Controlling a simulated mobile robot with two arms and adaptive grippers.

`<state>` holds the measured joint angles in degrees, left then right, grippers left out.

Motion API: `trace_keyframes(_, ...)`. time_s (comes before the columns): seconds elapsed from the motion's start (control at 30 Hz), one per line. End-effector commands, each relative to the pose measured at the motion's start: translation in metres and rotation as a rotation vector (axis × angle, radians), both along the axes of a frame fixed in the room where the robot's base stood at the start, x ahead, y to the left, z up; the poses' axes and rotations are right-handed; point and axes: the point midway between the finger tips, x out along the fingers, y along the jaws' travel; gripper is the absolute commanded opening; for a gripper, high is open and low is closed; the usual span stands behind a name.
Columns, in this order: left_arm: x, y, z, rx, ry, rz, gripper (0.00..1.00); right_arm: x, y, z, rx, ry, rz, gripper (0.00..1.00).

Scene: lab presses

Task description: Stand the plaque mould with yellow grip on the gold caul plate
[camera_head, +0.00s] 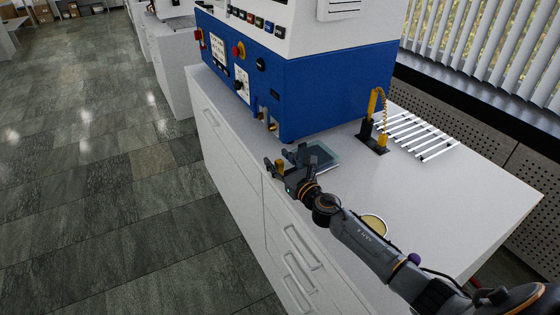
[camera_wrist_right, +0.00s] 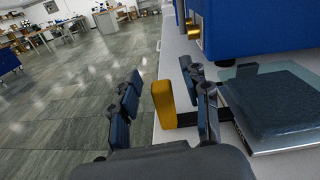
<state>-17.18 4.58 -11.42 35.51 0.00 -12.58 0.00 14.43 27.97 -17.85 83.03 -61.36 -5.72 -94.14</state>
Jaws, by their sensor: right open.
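The plaque mould (camera_head: 318,155) is a dark, flat block on a pale plate, lying on the white bench in front of the blue press. It also shows at the right of the right wrist view (camera_wrist_right: 272,100). Its upright yellow grip (camera_wrist_right: 163,104) sticks out toward the bench edge. My right gripper (camera_head: 283,168) is open, with the grip between its fingers in the right wrist view, nearer the right-hand finger; I cannot tell whether they touch. My left gripper is not in view.
The blue press (camera_head: 330,90) stands close behind the mould. A black stand with a yellow handle and coiled cord (camera_head: 373,140) and a white slatted rack (camera_head: 420,135) are farther right. The bench (camera_head: 470,195) is clear at the right.

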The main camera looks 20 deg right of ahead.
Motion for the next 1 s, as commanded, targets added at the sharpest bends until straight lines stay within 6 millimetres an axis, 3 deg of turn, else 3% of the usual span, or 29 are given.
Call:
trace_keyframes(0.17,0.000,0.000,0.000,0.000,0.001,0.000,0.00,-0.010,-0.002,-0.001,-0.003,0.001,0.001,0.47)
trace_keyframes(0.7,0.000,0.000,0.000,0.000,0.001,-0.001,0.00,-0.102,-0.011,0.001,-0.002,-0.002,0.001,0.47)
trace_keyframes(1.0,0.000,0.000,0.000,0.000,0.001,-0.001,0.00,-0.118,-0.014,0.002,-0.003,-0.005,0.000,0.47)
